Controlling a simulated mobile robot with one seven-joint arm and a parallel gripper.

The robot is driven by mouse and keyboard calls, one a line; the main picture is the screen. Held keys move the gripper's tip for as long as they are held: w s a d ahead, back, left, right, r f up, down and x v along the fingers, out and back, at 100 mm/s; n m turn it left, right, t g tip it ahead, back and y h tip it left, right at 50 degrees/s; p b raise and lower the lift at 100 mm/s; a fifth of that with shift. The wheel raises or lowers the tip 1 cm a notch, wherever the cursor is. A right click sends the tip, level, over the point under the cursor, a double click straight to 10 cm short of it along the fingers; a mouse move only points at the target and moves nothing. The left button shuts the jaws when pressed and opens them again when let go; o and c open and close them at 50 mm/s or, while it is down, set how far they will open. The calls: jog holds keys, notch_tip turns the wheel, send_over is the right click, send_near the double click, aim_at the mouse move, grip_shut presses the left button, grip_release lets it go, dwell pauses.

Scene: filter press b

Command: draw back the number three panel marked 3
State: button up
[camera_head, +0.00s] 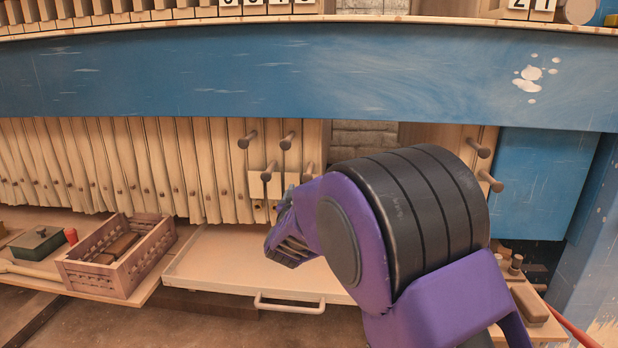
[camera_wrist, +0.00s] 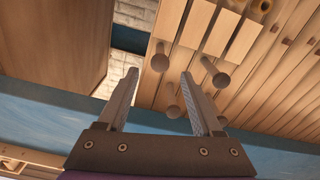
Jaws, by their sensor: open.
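A row of upright wooden panels (camera_head: 130,165) hangs under the blue beam. Several round pegs (camera_head: 247,140) stick out from the panels near the middle, just left of a gap showing grey brick. I cannot read a 3 on any panel, so I cannot tell which is number three. My purple arm hides part of the row. My gripper (camera_wrist: 160,76) is open and empty, facing the panels. In the wrist view, one peg (camera_wrist: 160,60) shows between the fingertips, another (camera_wrist: 173,111) lies beside the right finger, and a third (camera_wrist: 214,75) is outside it.
The blue beam (camera_head: 300,75) runs across above the panels. A pale tray (camera_head: 215,262) with a handle (camera_head: 290,303) lies below. A wooden crate (camera_head: 100,272) and a dark green box (camera_head: 38,243) stand at left. More pegs (camera_head: 479,147) are right of my arm.

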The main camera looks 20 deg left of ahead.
aim_at(308, 173)
jog(key=x, duration=0.8)
jog(key=shift+w, duration=0.15)
jog(key=shift+c, duration=0.2)
grip_shut()
dwell(1.0)
